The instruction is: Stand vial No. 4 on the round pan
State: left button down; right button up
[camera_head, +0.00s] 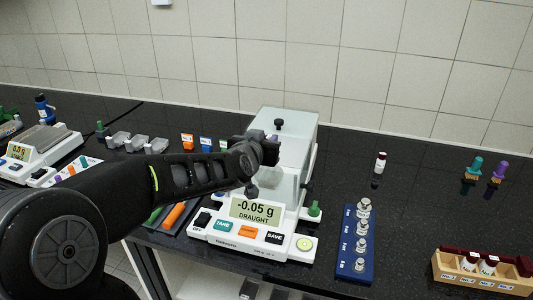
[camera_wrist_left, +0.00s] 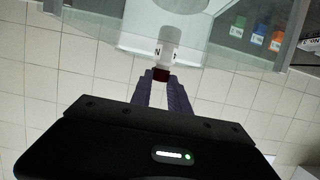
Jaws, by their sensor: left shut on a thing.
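My left gripper (camera_head: 268,151) reaches to the glass-sided balance (camera_head: 299,135) in the middle of the bench. In the left wrist view the gripper (camera_wrist_left: 161,76) is shut on the dark red cap of a vial (camera_wrist_left: 168,47). The vial's clear body and white label point away from the fingers; only an "N" is readable, so its number cannot be told. A pale round pan (camera_wrist_left: 182,4) shows at the top edge there, beyond the vial; I cannot tell whether they touch. In the head view the arm and gripper hide the vial. My right gripper is out of view.
The balance display (camera_head: 255,210) reads -0.05 g, DRAUGHT. A blue weight tray (camera_head: 347,270) and a wooden vial rack (camera_head: 452,274) lie to the right. A second balance (camera_head: 62,135) is at left.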

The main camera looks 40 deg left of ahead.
pick_arm(q)
jog(key=shift+f, duration=1.95)
jog(key=shift+b, duration=0.3)
jog(key=c, duration=1.7)
grip_release()
jog(key=shift+f, duration=0.1)
jog(key=o, duration=0.4)
jog(key=shift+o, duration=0.2)
jog(key=shift+r, duration=0.2)
jog(key=shift+s, duration=0.1)
jog(key=b+v, duration=0.1)
jog(key=v, duration=1)
jog(key=shift+s+d, duration=0.2)
jog(key=shift+s, duration=0.15)
jog(key=shift+r, duration=0.15)
